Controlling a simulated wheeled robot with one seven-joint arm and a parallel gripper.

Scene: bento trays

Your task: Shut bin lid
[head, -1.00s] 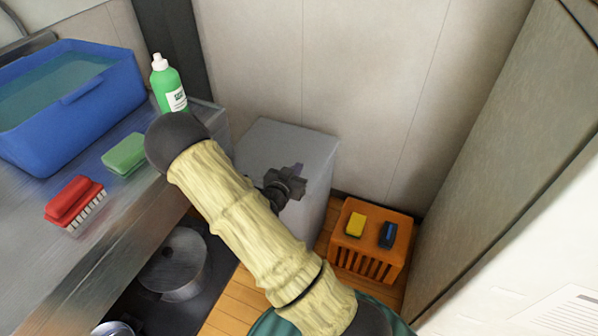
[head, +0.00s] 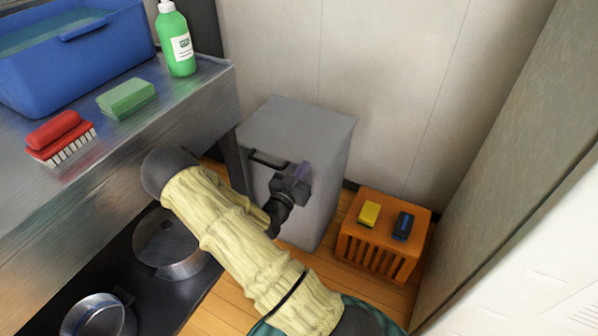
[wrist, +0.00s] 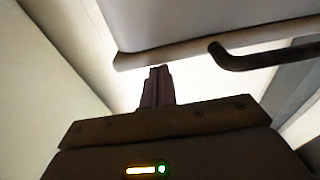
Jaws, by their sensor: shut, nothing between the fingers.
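The grey bin (head: 325,205) stands on the floor against the wall. Its lid (head: 295,125) looks flat on top in the head view; I cannot tell whether a small gap is left under it. A black bar handle (head: 266,160) sits at the front edge, and it also shows in the wrist view (wrist: 260,58). My gripper (head: 303,169) is in front of the bin, right of the handle, just below the lid's front edge. In the wrist view my fingers (wrist: 158,72) are shut and empty, near the grey lid edge (wrist: 160,54). Contact is not clear.
A metal counter (head: 175,105) on the left carries a blue tub (head: 110,60), a green bottle (head: 180,45), a green sponge (head: 127,97) and a red brush (head: 60,135). Pots (head: 170,245) stand below. An orange crate (head: 375,240) stands right of the bin.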

